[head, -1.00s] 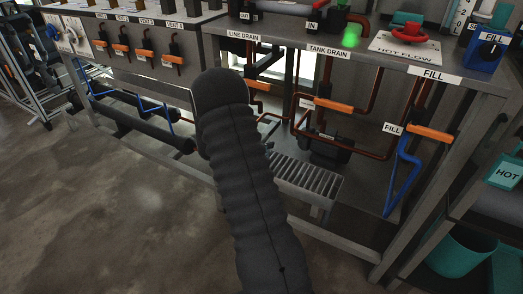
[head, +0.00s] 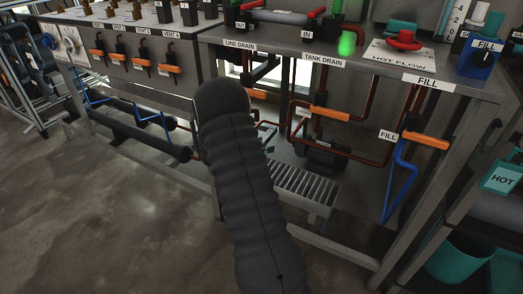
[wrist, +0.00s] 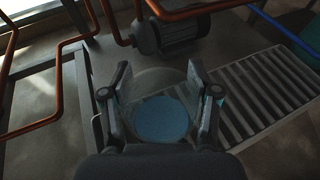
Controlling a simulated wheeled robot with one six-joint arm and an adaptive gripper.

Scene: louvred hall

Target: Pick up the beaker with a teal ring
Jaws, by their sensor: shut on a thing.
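In the wrist view my gripper (wrist: 157,82) has its two fingers on either side of a clear, round beaker (wrist: 162,118). It is shut on the beaker. A blue disc shows within the clear outline; I cannot tell whether it is the beaker's contents or its base. A faint teal tint shows at the left side, but I cannot make out a clear ring. In the head view my dark, ribbed arm hides the gripper and the beaker.
A slatted grey rack (head: 305,188) lies low beside my arm; its slats also show in the wrist view (wrist: 268,90). Orange-brown pipes (head: 374,120) and a dark motor (wrist: 172,33) are close by. The bench top (head: 275,30) overhangs them. Open floor (head: 110,220) lies left.

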